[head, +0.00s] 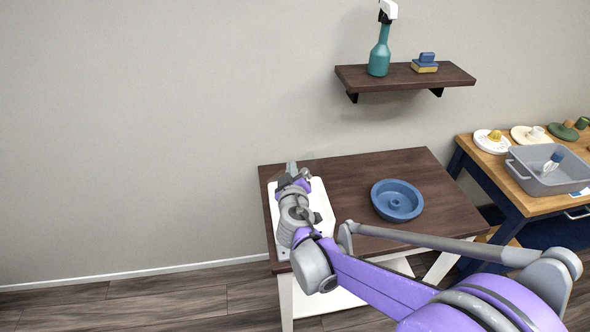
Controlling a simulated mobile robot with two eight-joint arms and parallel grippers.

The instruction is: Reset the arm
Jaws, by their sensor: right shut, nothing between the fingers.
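My right arm, purple and grey, comes in from the lower right and reaches to the left end of a dark wooden cabinet top (345,177). My right gripper (291,169) is at the far end of this arm, over a white flat board or tray (322,208) on the cabinet. The gripper is small in the picture and appears shut, with nothing seen in it. The arm hides part of the white board. My left gripper is not in view.
A blue round dish (397,200) sits on the cabinet, right of the arm. A wall shelf (445,76) above holds a teal spray bottle (379,58) and sponges (425,63). A side table (480,157) at right holds a grey basin (535,180) and plates (491,141).

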